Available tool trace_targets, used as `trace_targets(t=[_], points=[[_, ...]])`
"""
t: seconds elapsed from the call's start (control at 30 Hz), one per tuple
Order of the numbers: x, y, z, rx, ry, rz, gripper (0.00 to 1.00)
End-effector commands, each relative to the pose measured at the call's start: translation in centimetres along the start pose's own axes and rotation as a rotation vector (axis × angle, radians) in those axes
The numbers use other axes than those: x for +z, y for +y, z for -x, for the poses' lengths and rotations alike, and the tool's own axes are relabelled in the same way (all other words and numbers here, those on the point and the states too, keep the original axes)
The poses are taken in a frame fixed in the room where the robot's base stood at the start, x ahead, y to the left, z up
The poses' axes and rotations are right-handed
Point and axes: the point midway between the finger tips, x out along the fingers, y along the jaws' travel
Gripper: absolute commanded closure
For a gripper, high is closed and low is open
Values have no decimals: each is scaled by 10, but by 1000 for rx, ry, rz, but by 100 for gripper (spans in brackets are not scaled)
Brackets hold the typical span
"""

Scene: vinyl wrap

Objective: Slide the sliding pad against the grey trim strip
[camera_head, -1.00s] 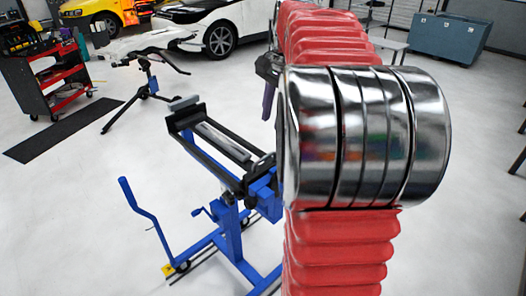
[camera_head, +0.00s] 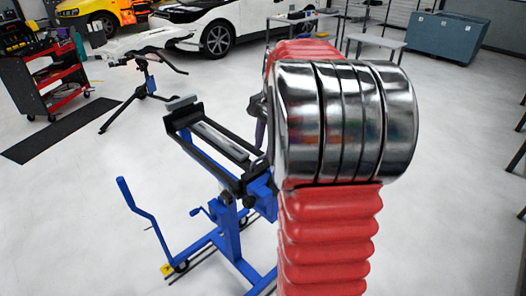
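A blue stand (camera_head: 228,232) carries a black rectangular frame (camera_head: 203,164) left of my arm. A long grey strip (camera_head: 222,141) lies lengthwise inside the frame; it looks like the grey trim strip. A small grey block (camera_head: 181,103) sits at the frame's far left end; I cannot tell whether it is the sliding pad. My gripper (camera_head: 261,135) shows only as a dark, purplish part beside my arm, near the frame's right side. My arm hides most of it. Whether it is open, holds anything or touches the frame cannot be seen.
A red tool cart (camera_head: 45,80) and dark floor mat (camera_head: 72,128) are at the left. A black tripod stand (camera_head: 150,75) stands behind the frame. A white car (camera_head: 225,25), grey tables (camera_head: 375,40) and a blue-grey chest (camera_head: 447,37) are farther back. The floor left of the stand is clear.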

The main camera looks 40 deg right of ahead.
Motion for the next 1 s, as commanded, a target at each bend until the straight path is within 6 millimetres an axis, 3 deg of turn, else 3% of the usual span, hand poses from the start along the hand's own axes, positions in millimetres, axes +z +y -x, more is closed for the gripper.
trace_targets(t=[0.2, 0.53, 0.9, 1.0], points=[[0, 0, -20, 0, 0, 0, 72], [0, 0, -23, -1, 1, 0, 72], [-1, 0, -22, -1, 1, -1, 98], [-1, 0, -22, -1, 1, -1, 100]])
